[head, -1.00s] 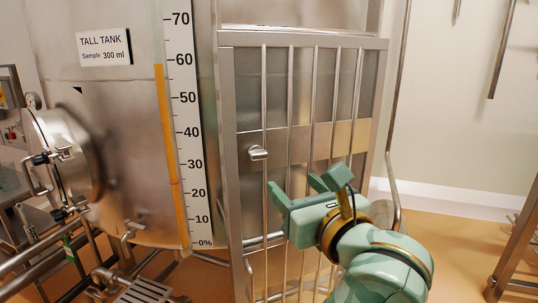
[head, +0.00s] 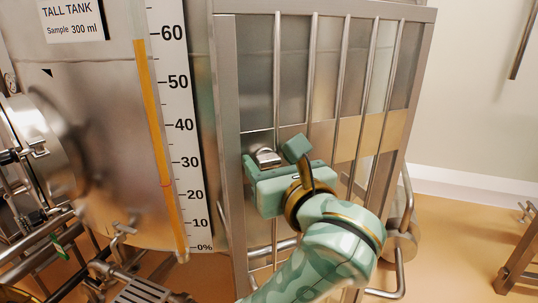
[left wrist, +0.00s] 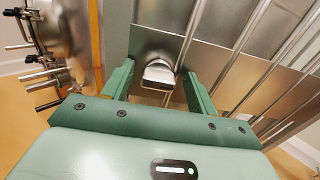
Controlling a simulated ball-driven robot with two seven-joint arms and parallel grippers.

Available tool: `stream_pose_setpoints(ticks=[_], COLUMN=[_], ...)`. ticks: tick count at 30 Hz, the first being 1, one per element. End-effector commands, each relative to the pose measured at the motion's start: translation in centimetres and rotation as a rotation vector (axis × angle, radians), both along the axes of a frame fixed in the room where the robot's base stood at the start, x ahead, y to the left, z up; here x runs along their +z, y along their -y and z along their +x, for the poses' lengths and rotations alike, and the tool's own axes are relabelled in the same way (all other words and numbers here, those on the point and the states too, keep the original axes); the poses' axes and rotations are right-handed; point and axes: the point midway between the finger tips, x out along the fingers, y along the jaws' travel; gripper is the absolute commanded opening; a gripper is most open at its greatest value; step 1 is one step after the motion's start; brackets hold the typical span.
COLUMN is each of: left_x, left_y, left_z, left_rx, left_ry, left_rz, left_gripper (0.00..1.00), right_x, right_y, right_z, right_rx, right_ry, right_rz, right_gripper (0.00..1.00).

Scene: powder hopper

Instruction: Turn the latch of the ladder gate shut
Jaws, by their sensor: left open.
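The latch (head: 267,156) is a small metal knob on the left side of the barred metal ladder gate (head: 227,110). In the left wrist view the latch (left wrist: 158,73) shows as a rounded, pale metal piece on a plate. My left gripper (head: 273,158) is open, with one finger on each side of the latch. In the left wrist view the open left gripper (left wrist: 159,70) has the latch between its fingertips, with a gap visible on both sides. I cannot tell how deep the fingers reach around it. My right gripper is not in view.
The tall tank (head: 90,110) with its level scale (head: 180,120) stands left of the gate. Pipes and valves (head: 115,245) crowd the lower left. A wall and orange floor (head: 460,235) lie open to the right. A metal stand (head: 525,265) is at the far right.

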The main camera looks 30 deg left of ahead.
Motion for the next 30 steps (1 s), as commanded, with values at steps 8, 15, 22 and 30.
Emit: stream_pose_setpoints(ticks=[8, 15, 22, 30], left_x=[0.0, 0.0, -0.2, -0.5], left_y=[0.0, 0.0, 0.0, 0.0], left_z=[0.0, 0.0, 0.0, -0.1], left_rx=[0.000, 0.000, 0.000, 0.000], left_ry=[0.000, 0.000, 0.032, 0.164], left_rz=[0.000, 0.000, -0.023, -0.116], left_gripper=[0.41, 0.13, 0.14, 0.14], right_x=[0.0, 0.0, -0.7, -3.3], right_y=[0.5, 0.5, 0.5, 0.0], right_z=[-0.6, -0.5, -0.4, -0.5], right_rx=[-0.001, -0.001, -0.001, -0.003], right_ry=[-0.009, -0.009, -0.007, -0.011], right_rz=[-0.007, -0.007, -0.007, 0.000], right_gripper=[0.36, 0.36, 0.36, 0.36])
